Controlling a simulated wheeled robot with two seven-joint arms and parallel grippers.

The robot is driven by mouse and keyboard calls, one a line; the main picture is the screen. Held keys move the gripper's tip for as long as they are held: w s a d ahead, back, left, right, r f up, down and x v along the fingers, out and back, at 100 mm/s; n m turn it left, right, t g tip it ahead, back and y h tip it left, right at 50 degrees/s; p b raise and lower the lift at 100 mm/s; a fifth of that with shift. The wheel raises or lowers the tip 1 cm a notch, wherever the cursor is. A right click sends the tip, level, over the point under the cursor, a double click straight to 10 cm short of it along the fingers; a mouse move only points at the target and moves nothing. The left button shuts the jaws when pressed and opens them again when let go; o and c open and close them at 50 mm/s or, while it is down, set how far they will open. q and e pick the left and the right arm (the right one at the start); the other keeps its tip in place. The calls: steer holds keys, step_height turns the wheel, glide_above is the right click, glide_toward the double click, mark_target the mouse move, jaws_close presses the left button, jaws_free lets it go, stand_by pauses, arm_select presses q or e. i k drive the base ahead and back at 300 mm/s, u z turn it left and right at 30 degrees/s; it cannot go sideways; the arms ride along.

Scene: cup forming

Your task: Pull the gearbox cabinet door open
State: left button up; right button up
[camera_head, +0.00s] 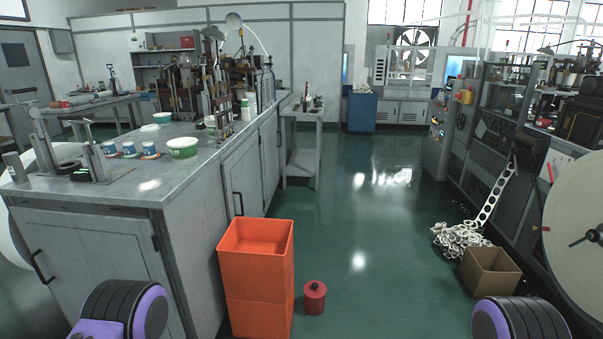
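A grey workbench (150,187) with cabinet doors stands at the left. Its near-end door (90,262) has a dark handle (40,267) at the left edge and looks shut. Its side facing the aisle has a grey door (241,178) with a dark handle (238,204), also looking shut. I cannot tell which door is the gearbox cabinet's. Parts of my own arms, black and purple, show at the bottom left and bottom right. Neither gripper is in view.
A stacked orange bin (255,270) stands close to the bench's near corner, beside a red canister (314,297). A cardboard box (490,272) and a heap of white rings (461,241) lie at the right. The green floor (375,215) between is clear.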

mark_target(240, 171)
steer(key=i, duration=0.65)
steer(key=u, duration=1.8)
steer(key=i, duration=0.6)
steer(key=z, duration=3.65)
steer(key=i, duration=1.35)
steer(key=u, duration=2.05)
